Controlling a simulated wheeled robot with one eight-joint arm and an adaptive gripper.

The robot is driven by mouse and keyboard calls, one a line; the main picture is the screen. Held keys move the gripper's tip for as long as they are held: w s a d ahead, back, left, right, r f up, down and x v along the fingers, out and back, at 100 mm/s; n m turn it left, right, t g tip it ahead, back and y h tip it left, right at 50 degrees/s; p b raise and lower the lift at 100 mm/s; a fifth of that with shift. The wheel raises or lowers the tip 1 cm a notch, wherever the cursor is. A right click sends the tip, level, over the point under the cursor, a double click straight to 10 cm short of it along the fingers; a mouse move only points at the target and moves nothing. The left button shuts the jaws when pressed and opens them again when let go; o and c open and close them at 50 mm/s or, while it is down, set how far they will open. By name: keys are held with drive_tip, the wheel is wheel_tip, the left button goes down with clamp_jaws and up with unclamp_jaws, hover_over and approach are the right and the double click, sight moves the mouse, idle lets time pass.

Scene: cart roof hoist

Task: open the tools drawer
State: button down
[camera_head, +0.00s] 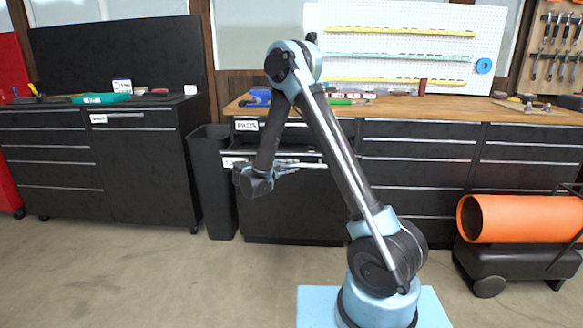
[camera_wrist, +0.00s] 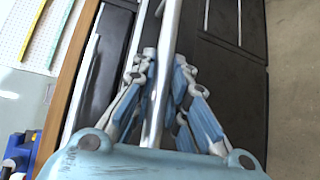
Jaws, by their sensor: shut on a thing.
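The tools drawer (camera_head: 228,161) is in the dark cabinet under the wooden worktop, below the drawer labelled PADS (camera_head: 246,126). Its label is partly hidden by my arm. Its front stands out from the cabinet face, so it appears partly open. My gripper (camera_head: 292,165) is at its bright bar handle (camera_head: 318,165). In the wrist view, my gripper (camera_wrist: 160,78) has its blue-padded fingers on both sides of the handle (camera_wrist: 167,45), shut on it. A dark recess (camera_wrist: 108,62) shows between the handle side and the worktop edge.
A black bin (camera_head: 212,180) stands left of the cabinet. The wooden worktop (camera_head: 420,106) above holds small tools. An orange cylindrical heater (camera_head: 515,218) stands at the right. The concrete floor (camera_head: 130,270) is clear in front.

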drive_tip(key=shift+s+a+f, duration=0.1)
drive_tip(key=shift+s+a, duration=0.05)
drive_tip(key=shift+a, duration=0.05)
drive_tip(key=c, duration=1.6)
unclamp_jaws()
drive_tip(key=shift+o, duration=0.2)
drive_tip(key=shift+d, duration=0.1)
drive_tip(key=v, duration=1.2)
